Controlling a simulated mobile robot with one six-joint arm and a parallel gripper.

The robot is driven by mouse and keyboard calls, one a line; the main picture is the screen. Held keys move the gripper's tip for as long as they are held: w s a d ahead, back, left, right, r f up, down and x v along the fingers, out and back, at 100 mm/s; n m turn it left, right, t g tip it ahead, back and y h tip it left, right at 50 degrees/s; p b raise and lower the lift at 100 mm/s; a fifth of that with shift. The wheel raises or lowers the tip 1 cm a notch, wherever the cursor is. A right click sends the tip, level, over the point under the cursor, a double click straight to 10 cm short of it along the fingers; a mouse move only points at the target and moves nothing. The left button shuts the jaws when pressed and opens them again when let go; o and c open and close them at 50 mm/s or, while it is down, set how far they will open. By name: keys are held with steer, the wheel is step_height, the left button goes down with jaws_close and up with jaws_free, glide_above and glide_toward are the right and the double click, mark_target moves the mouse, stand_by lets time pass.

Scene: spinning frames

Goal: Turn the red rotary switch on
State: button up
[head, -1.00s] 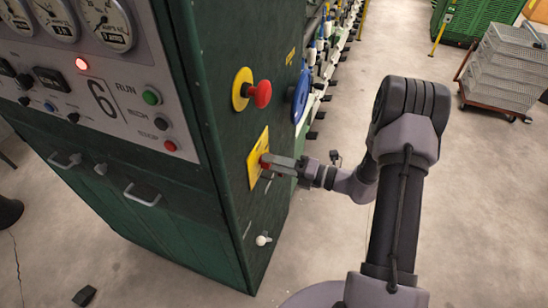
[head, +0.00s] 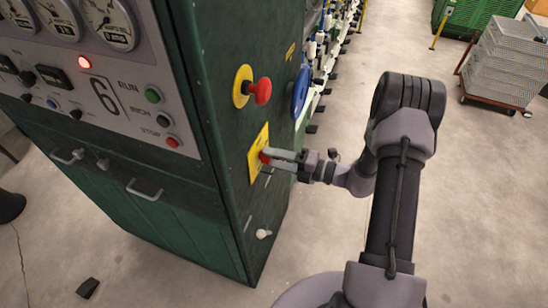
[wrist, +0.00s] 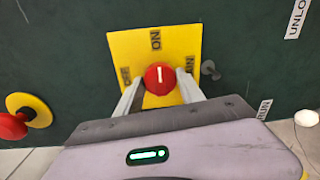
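The red rotary switch (wrist: 160,78) sits on a yellow plate (wrist: 150,50) on the side of the green cabinet. Its white line points up in the wrist view, toward the "ON" label (wrist: 155,40). My gripper (wrist: 161,80) has one finger on each side of the knob, and the fingertips appear to touch its edges. The fingers partly hide the labels at the plate's left and right. In the head view my gripper (head: 271,157) reaches the knob from the right, with the fingers one above the other.
A red mushroom button (head: 263,91) sits above the plate, and a blue round part (head: 300,92) is to its right. A small white knob (head: 263,234) is lower on the cabinet. A metal pin (wrist: 210,70) stands beside the plate.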

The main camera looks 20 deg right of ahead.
steer(key=o, duration=0.3)
steer(key=v, duration=1.7)
steer(key=shift+s+d+b, duration=0.1)
steer(key=shift+d+b, duration=0.1)
steer(key=shift+b, duration=0.15)
